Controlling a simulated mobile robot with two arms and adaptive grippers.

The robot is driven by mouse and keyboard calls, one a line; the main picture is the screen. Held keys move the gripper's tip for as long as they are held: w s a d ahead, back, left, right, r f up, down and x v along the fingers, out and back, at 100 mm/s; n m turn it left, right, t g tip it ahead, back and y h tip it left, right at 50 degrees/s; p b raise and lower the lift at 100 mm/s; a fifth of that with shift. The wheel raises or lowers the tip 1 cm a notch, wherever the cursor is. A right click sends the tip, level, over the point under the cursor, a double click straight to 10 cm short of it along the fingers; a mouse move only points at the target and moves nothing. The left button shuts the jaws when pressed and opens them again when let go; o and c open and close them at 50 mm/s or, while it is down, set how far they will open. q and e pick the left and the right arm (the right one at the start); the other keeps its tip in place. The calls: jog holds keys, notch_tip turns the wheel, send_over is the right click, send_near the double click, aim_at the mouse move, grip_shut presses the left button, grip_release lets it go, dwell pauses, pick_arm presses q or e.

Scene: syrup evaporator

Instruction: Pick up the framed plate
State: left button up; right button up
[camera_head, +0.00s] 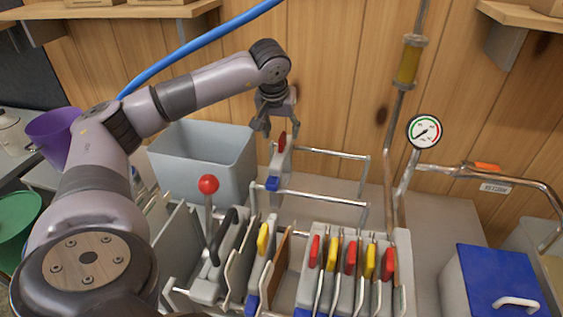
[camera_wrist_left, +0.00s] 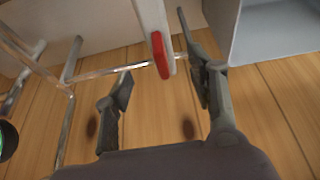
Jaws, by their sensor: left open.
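A pale plate (camera_head: 280,168) with a red grip on its upper edge and a blue corner piece stands upright in a metal rail rack behind the press; I take it as the framed plate. My left gripper (camera_head: 277,113) is open just above and behind its top. In the left wrist view, the plate (camera_wrist_left: 152,14) and its red grip show in the gap between the spread fingers of the left gripper (camera_wrist_left: 156,62). Nothing is held, and I cannot tell whether a finger touches the plate. My right gripper is out of view.
A grey bin (camera_head: 205,160) stands left of the plate. In front are several plates with red and yellow grips (camera_head: 350,258) and a red-knobbed lever (camera_head: 208,185). A pressure gauge (camera_head: 425,131) and pipes stand right. A blue-lidded box (camera_head: 490,275) is front right. A wooden wall is behind.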

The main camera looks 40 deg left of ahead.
aim_at(283, 144)
pick_arm(q)
jog(key=x, duration=0.2)
jog(key=shift+w+a+f, duration=0.1)
jog(key=shift+w+f, duration=0.1)
jog(key=shift+f, duration=0.15)
jog(key=p+x, duration=0.1)
jog(key=x, duration=0.4)
jog(key=shift+s+f+p, duration=0.1)
jog(key=shift+f+p, duration=0.05)
jog(key=shift+p, duration=0.2)
jog(key=shift+c, duration=0.7)
grip_shut()
